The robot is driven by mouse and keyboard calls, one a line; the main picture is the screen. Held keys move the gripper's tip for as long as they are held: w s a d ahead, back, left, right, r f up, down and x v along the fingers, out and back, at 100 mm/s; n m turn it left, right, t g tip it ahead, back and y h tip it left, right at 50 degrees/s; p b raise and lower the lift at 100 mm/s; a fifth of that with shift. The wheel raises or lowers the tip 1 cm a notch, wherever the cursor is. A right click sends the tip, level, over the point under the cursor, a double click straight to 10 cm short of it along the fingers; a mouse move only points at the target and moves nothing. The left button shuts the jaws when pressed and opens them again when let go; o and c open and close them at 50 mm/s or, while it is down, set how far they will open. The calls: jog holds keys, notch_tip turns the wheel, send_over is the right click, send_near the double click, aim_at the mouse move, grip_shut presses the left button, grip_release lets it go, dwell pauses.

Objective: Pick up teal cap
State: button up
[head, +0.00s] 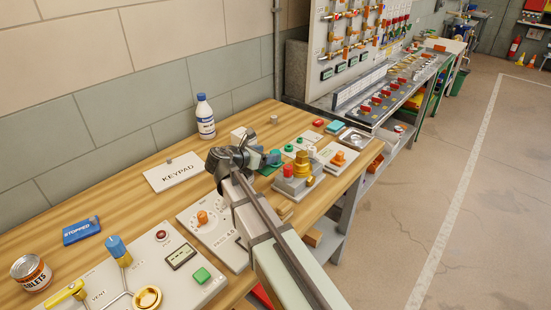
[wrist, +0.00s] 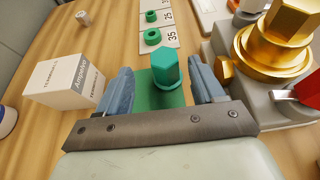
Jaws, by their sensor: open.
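The teal cap (wrist: 165,70) is a hexagonal piece standing upright on a small green square (wrist: 146,100) on the wooden bench. My gripper (wrist: 162,76) is open, with one blue-grey finger on each side of the cap. A gap shows at the left finger; the right finger is closer, and I cannot tell whether it touches. The cap's lower part shows above the gripper's dark bar. In the head view my gripper (head: 262,159) is low over the bench, and the cap is mostly hidden by it.
A white carton (wrist: 63,82) stands just left of the gripper. A grey block with a large gold hex fitting (wrist: 278,40) stands close on the right. Beyond lies a white card with green rings (wrist: 152,37). A white bottle (head: 205,118) stands near the wall.

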aim_at(275, 152)
jog(key=shift+x, duration=3.55)
jog(key=shift+s+d+r, duration=0.1)
jog(key=shift+s+d, duration=0.05)
jog(key=shift+d, duration=0.05)
jog(key=shift+c, duration=0.4)
jog(key=c, duration=1)
jog(key=shift+o, duration=0.2)
jog(key=shift+r, duration=0.1)
